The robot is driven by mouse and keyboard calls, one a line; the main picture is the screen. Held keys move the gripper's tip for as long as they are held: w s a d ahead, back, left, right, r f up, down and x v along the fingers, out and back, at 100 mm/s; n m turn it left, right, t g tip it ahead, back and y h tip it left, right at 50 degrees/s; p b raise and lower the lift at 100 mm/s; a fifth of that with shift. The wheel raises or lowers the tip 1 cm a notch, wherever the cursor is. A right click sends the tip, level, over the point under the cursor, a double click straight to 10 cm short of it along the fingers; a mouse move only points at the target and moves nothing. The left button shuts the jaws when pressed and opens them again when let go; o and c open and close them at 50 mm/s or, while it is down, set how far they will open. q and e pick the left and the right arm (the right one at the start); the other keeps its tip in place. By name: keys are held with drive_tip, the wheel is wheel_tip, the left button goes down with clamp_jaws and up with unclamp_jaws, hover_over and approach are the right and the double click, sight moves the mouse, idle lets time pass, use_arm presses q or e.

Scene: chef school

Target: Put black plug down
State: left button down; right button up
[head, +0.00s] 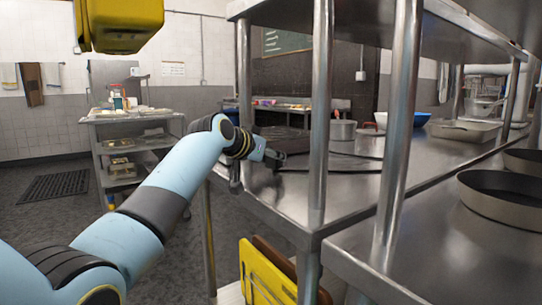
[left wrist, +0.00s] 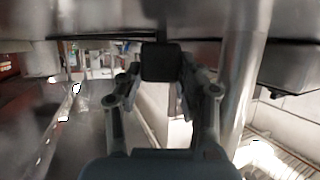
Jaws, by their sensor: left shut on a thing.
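The black plug (left wrist: 161,62) is a small dark block in the left wrist view. It sits between the two fingertips of my left gripper (left wrist: 160,85), which is shut on it. In the head view my left gripper (head: 275,158) is over the near left edge of the steel table (head: 287,196), and the plug cannot be told apart from the dark fingers there. I cannot tell whether the plug touches the steel surface. My right gripper is in neither view.
Steel posts (head: 320,115) stand close to the right of my left gripper, with a shelf above. A round pan (head: 510,199) is at the right.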

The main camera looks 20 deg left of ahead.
use_arm(q)
drive_tip(key=shift+s+f, duration=0.15)
drive_tip(key=shift+f, duration=0.55)
drive_tip(key=c, duration=1.2)
unclamp_jaws()
drive_tip(key=shift+f, duration=0.1)
drive_tip(key=shift+o, duration=0.4)
drive_tip(key=shift+d+f, duration=0.1)
drive_tip(key=shift+r, duration=0.5)
drive_tip(key=p+v, duration=0.1)
drive_tip(key=v, duration=0.6)
drive_tip(key=r+p+v, duration=0.1)
drive_tip(key=v, duration=0.3)
drive_tip(key=shift+r+p, duration=0.1)
drive_tip(key=shift+p, duration=0.25)
drive_tip(key=shift+s+a+r, duration=0.15)
drive_tip(key=shift+s+a, duration=0.05)
